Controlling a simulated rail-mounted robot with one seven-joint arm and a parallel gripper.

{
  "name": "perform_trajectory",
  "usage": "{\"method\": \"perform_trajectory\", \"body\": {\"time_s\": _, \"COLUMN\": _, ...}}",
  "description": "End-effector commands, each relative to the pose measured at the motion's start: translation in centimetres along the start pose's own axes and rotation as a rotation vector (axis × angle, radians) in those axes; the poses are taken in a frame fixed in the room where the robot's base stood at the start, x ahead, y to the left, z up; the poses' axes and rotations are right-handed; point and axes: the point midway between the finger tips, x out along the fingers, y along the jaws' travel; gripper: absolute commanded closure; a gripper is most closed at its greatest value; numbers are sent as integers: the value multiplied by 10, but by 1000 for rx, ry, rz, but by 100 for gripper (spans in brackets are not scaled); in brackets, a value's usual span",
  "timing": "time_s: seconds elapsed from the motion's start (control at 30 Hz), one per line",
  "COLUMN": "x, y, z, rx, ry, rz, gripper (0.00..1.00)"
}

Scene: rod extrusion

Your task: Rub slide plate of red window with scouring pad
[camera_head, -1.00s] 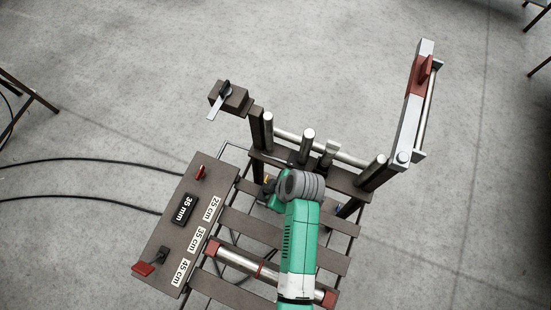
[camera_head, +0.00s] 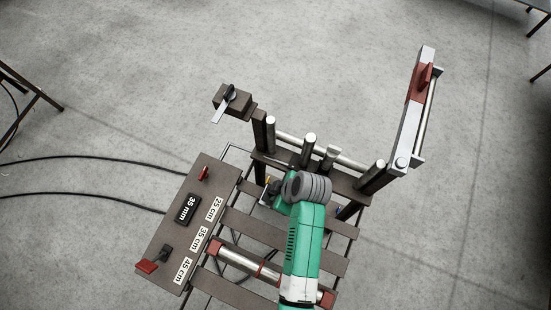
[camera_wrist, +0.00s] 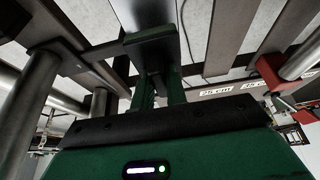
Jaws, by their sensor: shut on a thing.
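In the wrist view my gripper (camera_wrist: 158,82) reaches up from the green hand, shut on a dark block (camera_wrist: 150,48) that looks like the scouring pad. The block is in shadow, and its contact with the dark frame behind it cannot be told. In the head view my green arm hides my gripper, which is low over the middle of the frame. A red plate with a red handle (camera_head: 417,84) sits on the upright metal bar at right, which may be the red window. My gripper is apart from it, to its lower left. I cannot make out a separate slide plate.
The dark slatted frame (camera_head: 262,228) carries upright metal posts (camera_head: 308,150). A panel (camera_head: 165,235) with length labels, a display and red switches is at left. A metal rod (camera_head: 236,256) with red ends lies below. A lever block (camera_head: 232,100) stands at upper left.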

Motion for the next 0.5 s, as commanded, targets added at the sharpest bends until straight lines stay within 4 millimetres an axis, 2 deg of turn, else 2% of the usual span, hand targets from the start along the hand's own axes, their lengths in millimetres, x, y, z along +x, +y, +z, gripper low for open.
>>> {"method": "perform_trajectory", "body": {"time_s": 0.03, "x": -8, "y": 0, "z": -3, "rx": 0, "ry": 0, "rz": -1, "gripper": 100}}
{"method": "perform_trajectory", "body": {"time_s": 0.5, "x": -46, "y": -1, "z": -20, "rx": -2, "ry": 0, "rz": -2, "gripper": 100}}
